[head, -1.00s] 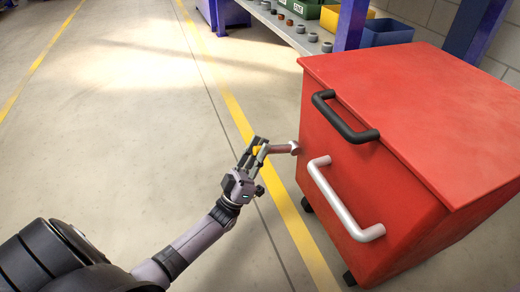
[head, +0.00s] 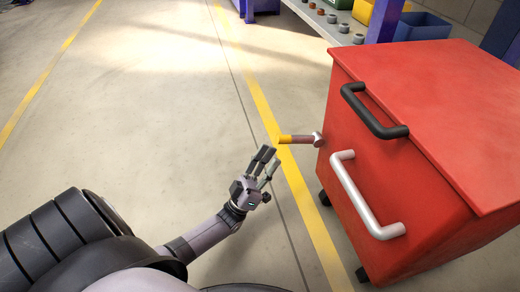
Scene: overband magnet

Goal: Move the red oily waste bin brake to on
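The red oily waste bin (head: 385,145) stands at the right of the head view, on dark castors. My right gripper is not in view.
A black handle (head: 372,112) and a silver handle (head: 362,198) stick out from the bin's front. A shelf with small parts and coloured boxes (head: 422,26) stands behind. The floor (head: 130,110) to the left is clear, with yellow lines.

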